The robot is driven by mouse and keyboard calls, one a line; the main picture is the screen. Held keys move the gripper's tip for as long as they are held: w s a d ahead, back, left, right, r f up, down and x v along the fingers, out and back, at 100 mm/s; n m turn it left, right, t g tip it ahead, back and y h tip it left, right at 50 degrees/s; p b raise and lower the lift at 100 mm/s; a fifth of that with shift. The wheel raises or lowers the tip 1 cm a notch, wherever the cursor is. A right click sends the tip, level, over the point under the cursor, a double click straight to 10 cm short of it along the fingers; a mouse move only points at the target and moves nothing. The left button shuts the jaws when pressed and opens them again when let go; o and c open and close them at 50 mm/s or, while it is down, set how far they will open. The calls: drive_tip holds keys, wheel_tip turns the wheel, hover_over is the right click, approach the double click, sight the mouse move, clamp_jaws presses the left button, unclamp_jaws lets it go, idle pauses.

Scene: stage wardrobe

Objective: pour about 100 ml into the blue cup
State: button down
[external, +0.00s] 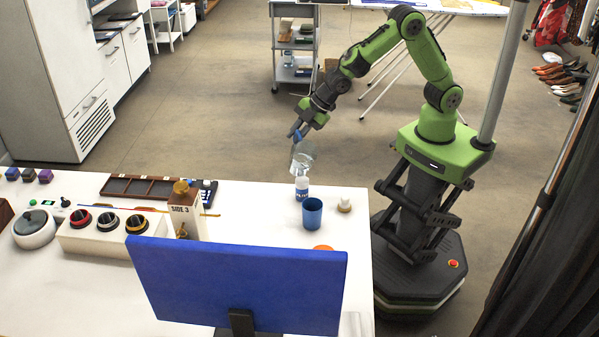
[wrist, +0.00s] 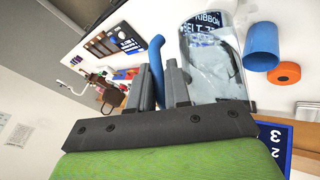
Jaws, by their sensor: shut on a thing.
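My gripper (external: 303,128) is shut on the blue handle (wrist: 155,68) of a clear jug (external: 303,156). It holds the jug in the air at the table's far edge, slightly tilted in the external view. In the wrist view the clear jug (wrist: 214,70) fills the upper right beside my fingers (wrist: 165,82), and what looks like clear liquid shows inside. The blue cup (external: 312,214) stands upright on the white table, nearer the camera than the jug. It also shows in the wrist view (wrist: 261,48), right of the jug and apart from it. The cup's contents cannot be made out.
An orange disc (external: 322,248) lies in front and a small pale item (external: 344,205) to the right.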

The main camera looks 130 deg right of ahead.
drive_tip(key=shift+s+d+f+b, duration=0.15)
drive_tip(key=shift+d+b, duration=0.15)
drive_tip(key=shift+d, duration=0.2)
drive_tip(key=s+d+f+m+t+y+b, duration=0.1)
drive_tip(key=d+f+m+t+y+b, duration=0.1)
drive_tip(key=d+f+y+b, duration=0.2)
drive_tip(key=shift+s+f+y+b, duration=0.25)
drive_tip(key=shift+s+y+b, duration=0.15)
drive_tip(key=shift+b, duration=0.15)
drive_tip(key=shift+w+d, duration=0.1)
idle(1.2)
